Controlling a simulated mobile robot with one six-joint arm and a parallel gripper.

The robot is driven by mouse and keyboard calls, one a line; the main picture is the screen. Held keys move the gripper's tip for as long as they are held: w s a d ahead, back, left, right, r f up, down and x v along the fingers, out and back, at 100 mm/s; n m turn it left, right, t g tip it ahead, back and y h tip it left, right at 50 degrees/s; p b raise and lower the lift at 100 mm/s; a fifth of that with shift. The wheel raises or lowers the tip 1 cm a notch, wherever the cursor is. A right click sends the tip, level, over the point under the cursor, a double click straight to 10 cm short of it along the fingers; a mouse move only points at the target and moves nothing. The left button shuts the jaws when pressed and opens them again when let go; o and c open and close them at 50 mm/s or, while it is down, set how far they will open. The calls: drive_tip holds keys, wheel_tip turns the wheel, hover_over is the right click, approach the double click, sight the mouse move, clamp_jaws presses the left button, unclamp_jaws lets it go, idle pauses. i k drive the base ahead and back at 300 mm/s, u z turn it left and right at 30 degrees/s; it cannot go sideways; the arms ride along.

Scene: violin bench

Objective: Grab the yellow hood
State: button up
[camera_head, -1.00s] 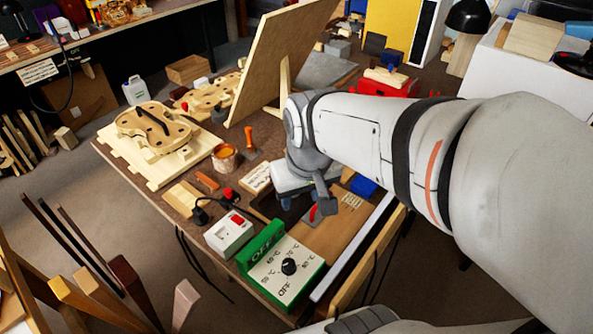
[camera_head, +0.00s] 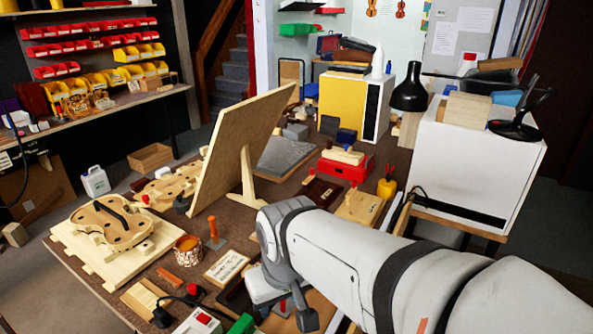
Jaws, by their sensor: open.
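The largest yellow thing is a flat yellow panel (camera_head: 342,107) on the front of a white box at the back of the bench; I cannot tell whether it is the hood. A bell-shaped lamp hood (camera_head: 409,91) right of it is black. My gripper (camera_head: 287,308) is low in the middle, above the front part of the bench, well short of the yellow panel. It is open, pointing down, and partly hidden by my arm; I see nothing held in it.
A leaning wooden board (camera_head: 240,150) stands left of my arm. A red box (camera_head: 345,170), a yellow-handled tool (camera_head: 387,187) and a white cabinet (camera_head: 478,160) are beyond and to the right. A violin body (camera_head: 110,222) lies at left.

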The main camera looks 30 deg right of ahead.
sight(387, 188)
drive_tip(key=z, duration=0.4)
drive_tip(key=k, duration=1.25)
drive_tip(key=z, duration=1.35)
drive_tip(key=i, duration=2.15)
drive_tip(key=u, duration=0.7)
drive_tip(key=i, duration=0.45)
drive_tip(key=u, duration=0.3)
drive_tip(key=k, duration=0.7)
drive_tip(key=u, duration=0.25)
drive_tip(key=i, duration=0.7)
drive_tip(key=z, duration=0.1)
